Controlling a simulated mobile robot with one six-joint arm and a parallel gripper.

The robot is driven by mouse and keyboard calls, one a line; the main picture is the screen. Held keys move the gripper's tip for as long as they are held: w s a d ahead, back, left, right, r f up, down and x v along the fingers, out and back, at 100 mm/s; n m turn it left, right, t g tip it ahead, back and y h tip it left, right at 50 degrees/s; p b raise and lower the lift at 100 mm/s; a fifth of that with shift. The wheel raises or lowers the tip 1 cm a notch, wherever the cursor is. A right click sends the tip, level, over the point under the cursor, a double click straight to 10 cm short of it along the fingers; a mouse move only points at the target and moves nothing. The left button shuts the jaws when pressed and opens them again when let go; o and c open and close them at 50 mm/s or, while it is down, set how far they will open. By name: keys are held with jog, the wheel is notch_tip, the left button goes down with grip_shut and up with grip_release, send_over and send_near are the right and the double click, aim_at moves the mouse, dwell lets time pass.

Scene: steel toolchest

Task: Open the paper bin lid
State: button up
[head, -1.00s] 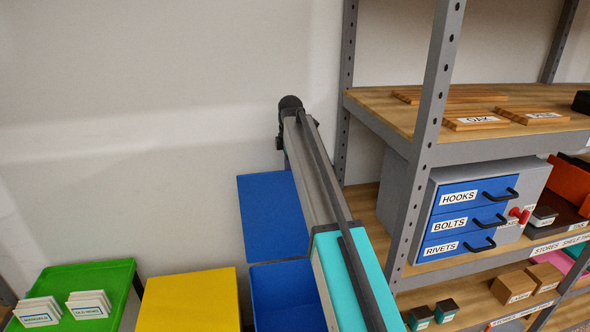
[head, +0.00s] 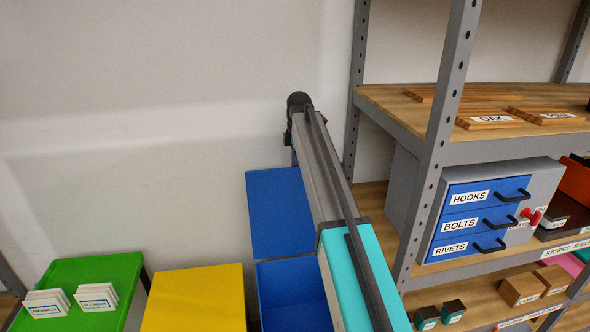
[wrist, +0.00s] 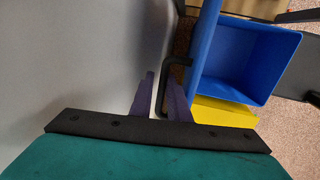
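A blue bin (head: 292,292) stands below my arm in the head view. Its blue lid (head: 278,215) is raised toward the wall, and the inside of the bin shows. No label on it is visible, so I cannot confirm that it is the paper bin. The bin also shows open in the wrist view (wrist: 250,65), with the lid (wrist: 205,35) nearly edge-on. My gripper (wrist: 160,98) has its purple fingers apart, on either side of a black handle (wrist: 164,82) at the lid. A narrow gap shows beside the handle. In the head view my arm mostly hides the gripper.
A closed yellow lid (head: 195,300) is left of the blue bin. A green lid (head: 85,280) with several labelled cards is farther left. A steel shelf rack (head: 440,140) with a blue-drawer cabinet (head: 475,215) stands close on the right. The wall is behind the lid.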

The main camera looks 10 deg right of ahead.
notch_tip(320, 180, up, 13)
jog(key=s+b, duration=0.2)
jog(key=shift+s+b, duration=0.25)
jog(key=shift+b, duration=0.15)
jog(key=shift+a+f, duration=0.1)
